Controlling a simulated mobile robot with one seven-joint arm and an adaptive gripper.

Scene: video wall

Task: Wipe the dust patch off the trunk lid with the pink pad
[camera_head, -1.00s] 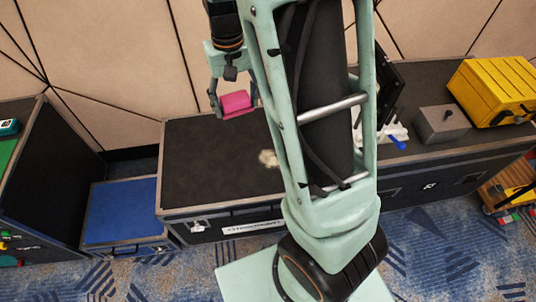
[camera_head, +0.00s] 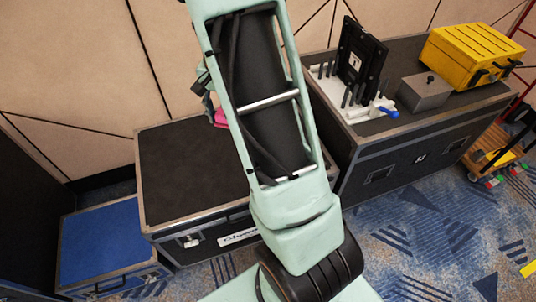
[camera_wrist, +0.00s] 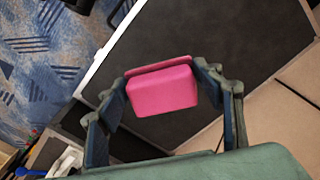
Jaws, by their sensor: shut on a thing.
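The pink pad (camera_wrist: 162,92) is held between the two fingers of my gripper (camera_wrist: 165,88) in the wrist view. In the head view only a sliver of the pad (camera_head: 221,119) and part of my gripper show beside my arm. The black trunk lid (camera_head: 185,170) with its metal edging lies below, and it also fills much of the wrist view (camera_wrist: 235,40). The pad appears above the lid; I cannot tell if it touches. The dust patch is not visible now; my arm covers the right part of the lid in the head view.
A blue case (camera_head: 105,237) stands left of the trunk. On the right, a taller black case (camera_head: 400,145) carries a white tray with a black panel (camera_head: 360,60), a grey box (camera_head: 424,92) and a yellow toolbox (camera_head: 475,55). A wall is close behind.

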